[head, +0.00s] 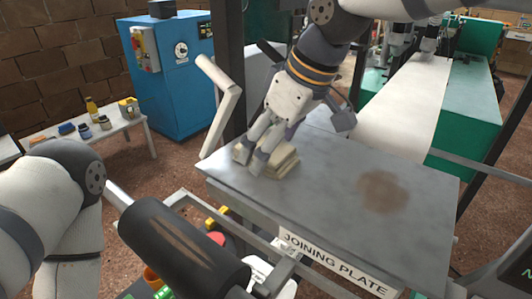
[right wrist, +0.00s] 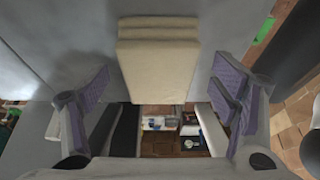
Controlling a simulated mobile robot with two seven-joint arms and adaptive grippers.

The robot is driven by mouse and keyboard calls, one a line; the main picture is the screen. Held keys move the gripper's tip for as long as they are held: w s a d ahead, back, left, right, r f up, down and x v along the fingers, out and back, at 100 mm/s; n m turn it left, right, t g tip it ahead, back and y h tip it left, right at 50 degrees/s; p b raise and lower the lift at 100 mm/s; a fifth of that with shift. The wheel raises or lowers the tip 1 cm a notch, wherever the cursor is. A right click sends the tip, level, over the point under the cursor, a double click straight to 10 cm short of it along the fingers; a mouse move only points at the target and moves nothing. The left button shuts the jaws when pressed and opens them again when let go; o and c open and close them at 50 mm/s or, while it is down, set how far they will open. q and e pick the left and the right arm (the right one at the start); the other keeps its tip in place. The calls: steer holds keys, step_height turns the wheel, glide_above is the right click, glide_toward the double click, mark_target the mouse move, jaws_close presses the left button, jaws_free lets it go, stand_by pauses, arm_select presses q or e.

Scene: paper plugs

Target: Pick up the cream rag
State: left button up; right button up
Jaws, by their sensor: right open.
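The cream rag (head: 281,163) lies folded in layers on the grey joining plate (head: 330,170), near its left end. In the right wrist view the rag (right wrist: 158,62) is at the top centre, between the fingers' lines. My right gripper (head: 254,156) reaches down from above at the rag, and its fingers hide part of it in the head view. In the right wrist view the right gripper (right wrist: 161,80) is open, with a finger on each side of the rag and a gap showing.
A brown stain (head: 383,190) marks the plate's right part, which is otherwise clear. A black roller (head: 180,248) stands in front of the plate. A pale bent bar (head: 222,100) rises at its left corner. A white belt (head: 400,105) runs behind.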

steer(key=shift+w+a+f, duration=0.1)
steer(key=shift+w+f, duration=0.05)
steer(key=shift+f, duration=0.05)
steer(key=c, duration=1.3)
steer(key=shift+r, duration=0.1)
steer(key=shift+c, duration=0.2)
